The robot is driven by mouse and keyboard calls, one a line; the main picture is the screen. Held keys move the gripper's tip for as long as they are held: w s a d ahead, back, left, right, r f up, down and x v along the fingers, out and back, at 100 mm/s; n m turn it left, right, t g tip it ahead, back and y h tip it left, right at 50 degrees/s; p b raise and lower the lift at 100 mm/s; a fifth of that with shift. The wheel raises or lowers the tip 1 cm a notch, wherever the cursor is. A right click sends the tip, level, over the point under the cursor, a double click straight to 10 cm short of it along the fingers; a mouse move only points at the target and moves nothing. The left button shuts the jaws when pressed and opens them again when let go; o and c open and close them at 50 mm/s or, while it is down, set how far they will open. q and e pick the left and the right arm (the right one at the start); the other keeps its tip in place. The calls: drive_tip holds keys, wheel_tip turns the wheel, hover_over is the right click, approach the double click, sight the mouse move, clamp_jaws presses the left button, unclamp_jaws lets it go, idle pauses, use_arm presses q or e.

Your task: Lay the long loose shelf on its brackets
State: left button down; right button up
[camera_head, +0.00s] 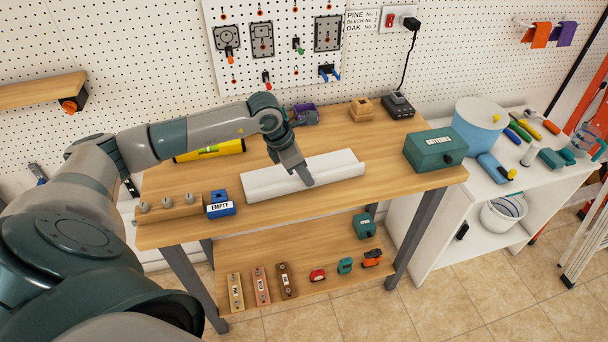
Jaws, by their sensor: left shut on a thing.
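A long white channel-like piece (265,183) with a raised back edge lies lengthwise across the workbench; it may be the loose shelf, but I cannot be sure. My left gripper (307,180) reaches down to it from above and is shut on it near its middle. The fingers hide part of the piece. A wooden shelf board (38,91) is at the pegboard wall on the far left, with a dark bracket with an orange knob (70,105) at its right end. My right gripper is not in view.
A lower shelf (320,235) holds small items. A white cabinet with a blue bucket (480,124) stands at right.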

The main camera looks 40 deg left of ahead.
use_arm(q)
drive_tip(key=shift+r, duration=0.2)
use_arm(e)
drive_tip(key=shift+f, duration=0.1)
